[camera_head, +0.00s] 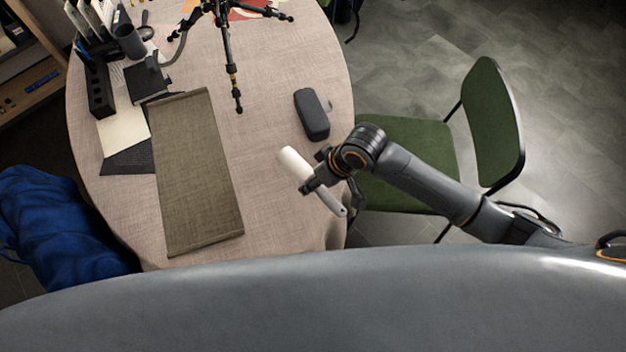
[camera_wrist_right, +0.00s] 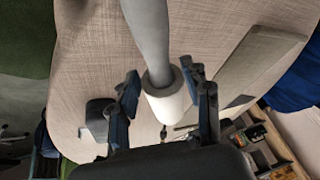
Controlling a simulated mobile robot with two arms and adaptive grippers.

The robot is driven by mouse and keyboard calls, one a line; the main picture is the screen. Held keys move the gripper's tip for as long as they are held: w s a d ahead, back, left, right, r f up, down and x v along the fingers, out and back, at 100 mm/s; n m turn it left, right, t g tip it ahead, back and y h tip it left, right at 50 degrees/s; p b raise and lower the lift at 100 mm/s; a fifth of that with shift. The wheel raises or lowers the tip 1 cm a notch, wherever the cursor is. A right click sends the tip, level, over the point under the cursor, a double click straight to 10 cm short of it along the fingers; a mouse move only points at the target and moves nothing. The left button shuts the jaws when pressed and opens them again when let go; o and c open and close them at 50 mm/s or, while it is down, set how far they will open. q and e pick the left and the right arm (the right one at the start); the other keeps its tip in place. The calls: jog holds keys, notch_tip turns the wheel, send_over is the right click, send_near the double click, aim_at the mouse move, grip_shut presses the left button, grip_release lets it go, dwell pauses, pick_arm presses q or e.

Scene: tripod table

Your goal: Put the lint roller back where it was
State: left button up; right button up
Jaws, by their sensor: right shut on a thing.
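The lint roller has a white roll (camera_head: 294,165) and a grey handle (camera_head: 333,203). My right gripper (camera_head: 316,184) is shut on it near where the handle meets the roll. The roller lies slantwise over the table's right front part, roll toward the back left and handle toward the front right. Its height above the cloth is hard to tell. In the right wrist view the white roll (camera_wrist_right: 167,100) and grey handle (camera_wrist_right: 149,32) show between the blue-grey fingers (camera_wrist_right: 160,82). My left gripper is not in view.
The round cloth-covered table (camera_head: 270,215) holds a flat olive panel (camera_head: 195,170), a dark case (camera_head: 311,114) and a black tripod (camera_head: 230,60). Several desk items stand at the back left. A green chair (camera_head: 412,150) is at the right edge. Bare cloth lies between panel and roller.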

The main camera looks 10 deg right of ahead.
jog(key=shift+w+a+f, duration=0.1)
jog(key=shift+w+f, duration=0.4)
jog(key=shift+f, duration=0.05)
jog(key=shift+w+f, duration=0.15)
jog(key=shift+f, duration=0.8)
jog(key=shift+w+f, duration=0.1)
jog(key=shift+f, duration=0.8)
jog(key=shift+f, duration=0.1)
jog(key=o, duration=1.1)
jog(key=v, duration=1.2)
jog(key=shift+s+a, duration=0.1)
